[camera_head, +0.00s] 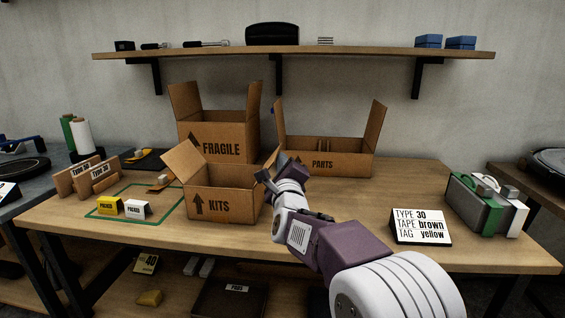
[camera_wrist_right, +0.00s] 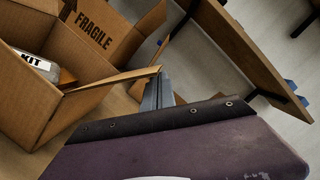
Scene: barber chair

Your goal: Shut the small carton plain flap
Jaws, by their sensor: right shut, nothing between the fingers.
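The small carton marked KITS (camera_head: 224,204) stands open on the bench, left of my right gripper. Its left flap (camera_head: 182,160) sticks up and outward. Its right flap (camera_head: 271,160) is raised next to my gripper; in the right wrist view this flap (camera_wrist_right: 108,80) runs outward from the carton (camera_wrist_right: 62,112) to beside the fingers. A white item labelled KIT (camera_wrist_right: 37,64) lies inside. My right gripper (camera_head: 264,179) is shut and empty at the carton's right side; its fingers (camera_wrist_right: 157,92) are close to the flap, but I cannot tell if they touch. My left gripper is not in view.
The FRAGILE carton (camera_head: 222,147) and the PARTS carton (camera_head: 340,163) stand open behind. Yellow and white tent cards (camera_head: 137,208) are at left. A sign (camera_head: 420,226) and a tape dispenser (camera_head: 485,206) are at right. A wall shelf (camera_head: 330,53) is above.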

